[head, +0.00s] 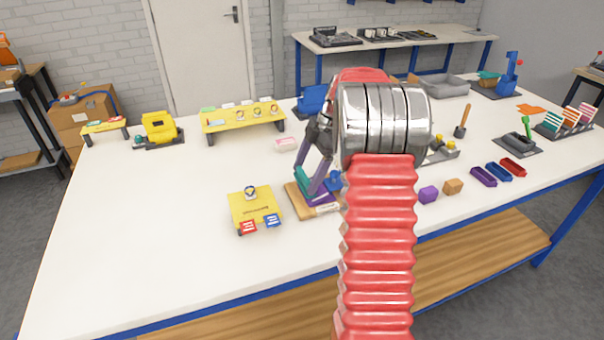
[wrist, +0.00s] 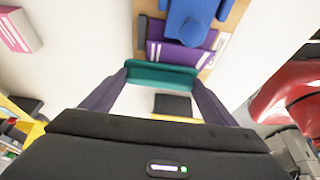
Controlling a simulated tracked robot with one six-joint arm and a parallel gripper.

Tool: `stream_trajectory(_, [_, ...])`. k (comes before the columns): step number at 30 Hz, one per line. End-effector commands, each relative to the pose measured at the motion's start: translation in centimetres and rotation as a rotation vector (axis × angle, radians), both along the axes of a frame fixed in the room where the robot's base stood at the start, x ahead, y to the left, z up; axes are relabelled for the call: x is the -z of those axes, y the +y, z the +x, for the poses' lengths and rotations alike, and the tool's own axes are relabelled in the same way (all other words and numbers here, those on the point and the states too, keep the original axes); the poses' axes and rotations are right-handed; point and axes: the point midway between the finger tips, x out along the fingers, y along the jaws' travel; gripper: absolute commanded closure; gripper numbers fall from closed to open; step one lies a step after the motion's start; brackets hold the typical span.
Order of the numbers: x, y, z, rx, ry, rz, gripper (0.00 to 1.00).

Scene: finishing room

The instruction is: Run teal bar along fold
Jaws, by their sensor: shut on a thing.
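The teal bar (wrist: 162,75) is held between the two fingertips of my gripper (wrist: 160,78), spanning the gap between them in the wrist view. In the head view, my gripper (head: 314,182) is low over the wooden board (head: 297,207), with the teal bar (head: 301,177) showing at its left finger. A purple folded piece (wrist: 180,54) with pale stripes lies on the board, close against the bar in the wrist view. A blue block with a round knob (wrist: 195,22) sits on the purple piece. I cannot tell whether the bar touches the purple piece; the fold line is not clear.
A yellow board with small cards (head: 252,208) lies left of the wooden board. A pink block (head: 285,144) is behind it. The table's left front area is clear.

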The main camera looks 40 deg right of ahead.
Motion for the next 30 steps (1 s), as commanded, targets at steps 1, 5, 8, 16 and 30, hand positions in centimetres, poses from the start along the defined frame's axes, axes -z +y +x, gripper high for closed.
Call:
stream_trajectory(1, [0.1,0.0,0.0,0.0,0.0,0.0,0.37])
stream_trajectory(5, [0.3,0.0,0.0,0.0,0.0,0.0,0.37])
stream_trajectory(8, [0.4,0.0,0.0,0.0,0.0,0.0,0.37])
stream_trajectory(16, [0.8,0.0,0.0,0.0,0.0,0.0,0.37])
stream_trajectory(30, [1.5,0.0,0.0,0.0,0.0,0.0,0.37])
